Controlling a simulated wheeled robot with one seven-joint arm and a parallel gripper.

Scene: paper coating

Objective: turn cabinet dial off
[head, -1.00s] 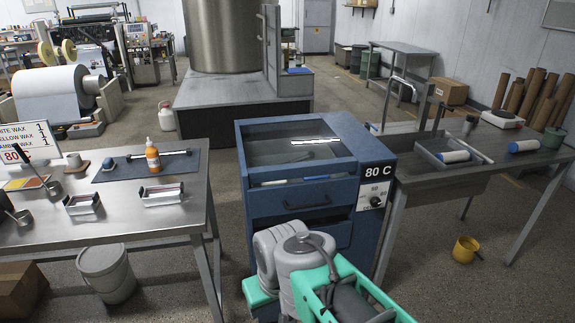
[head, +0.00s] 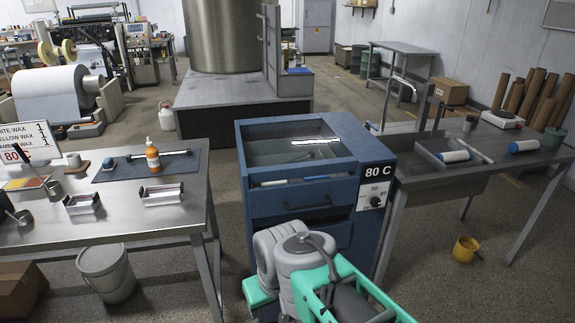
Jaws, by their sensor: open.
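The blue cabinet (head: 297,207) stands in the middle of the head view, with a glass-topped lid and a front drawer with a dark handle. A sign reading "80 C" is on its upper right front. Below the sign is a pale dial plate (head: 373,194) with a small dark dial knob (head: 375,201). The knob's pointer is too small to read. My grey and green arm rises in front of the cabinet at the bottom centre, covering part of its lower front. My gripper is not visible in this view.
A steel table (head: 120,222) with trays, a mat and an orange bottle (head: 153,158) stands at left. A grey workbench (head: 480,158) adjoins the cabinet at right. A yellow bucket (head: 466,249) and a grey bucket (head: 106,272) are on the floor.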

